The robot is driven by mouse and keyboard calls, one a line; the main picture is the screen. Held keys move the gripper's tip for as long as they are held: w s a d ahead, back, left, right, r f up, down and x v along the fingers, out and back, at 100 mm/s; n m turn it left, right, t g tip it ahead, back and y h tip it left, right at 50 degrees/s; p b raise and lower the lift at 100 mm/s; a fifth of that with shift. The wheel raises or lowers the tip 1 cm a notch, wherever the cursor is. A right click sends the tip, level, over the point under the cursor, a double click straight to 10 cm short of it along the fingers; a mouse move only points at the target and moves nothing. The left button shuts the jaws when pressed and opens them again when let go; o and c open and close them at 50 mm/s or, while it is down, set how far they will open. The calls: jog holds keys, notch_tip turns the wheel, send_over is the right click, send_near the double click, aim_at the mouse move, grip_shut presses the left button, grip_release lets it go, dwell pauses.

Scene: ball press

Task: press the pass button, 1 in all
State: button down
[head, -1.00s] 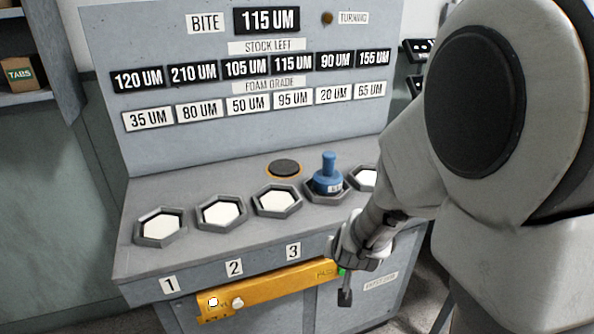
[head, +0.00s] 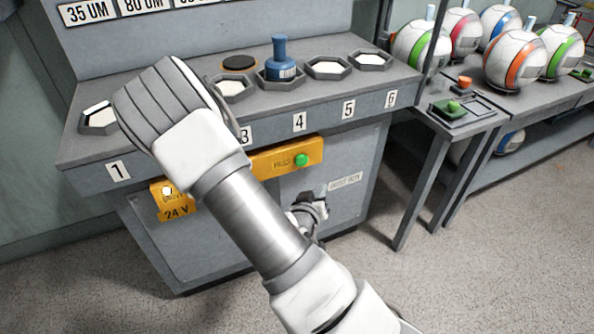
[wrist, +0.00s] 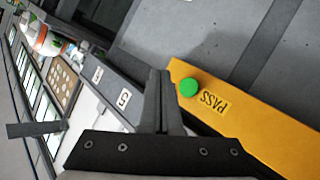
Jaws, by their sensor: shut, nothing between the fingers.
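The pass button is a round green button (head: 301,160) at the right end of a yellow panel (head: 270,161) on the front of the grey machine. It also shows in the wrist view (wrist: 189,87), beside the PASS label (wrist: 213,102). My gripper (wrist: 160,78) is shut and empty. In the wrist view its dark fingertips lie just left of the button, and I cannot tell the gap in depth. In the head view my gripper (head: 316,208) is partly hidden behind my forearm and sits below the button. The button is uncovered in both views.
A blue knobbed tool (head: 280,62) stands on the hexagonal seat above number 4. My arm hides part of the yellow panel and the seats at left. The floor is clear.

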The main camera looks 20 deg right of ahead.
jog(key=shift+s+f, duration=0.1)
dwell(0.5)
send_near(307, 161)
jog(key=shift+s+d+f+p+x, duration=0.1)
jog(key=shift+s+p+x, duration=0.05)
jog(key=shift+x, duration=0.7)
jog(key=shift+s+d+f+p+x, duration=0.1)
jog(key=shift+d+p+x, duration=0.05)
jog(key=shift+x, duration=0.7)
jog(key=shift+s+d+p+x, duration=0.1)
jog(key=shift+s+p+x, duration=0.05)
jog(key=shift+x, duration=0.7)
jog(key=shift+w, duration=0.1)
jog(key=shift+w, duration=0.3)
jog(key=shift+w, duration=0.5)
dwell(0.7)
jog(key=shift+s, duration=0.9)
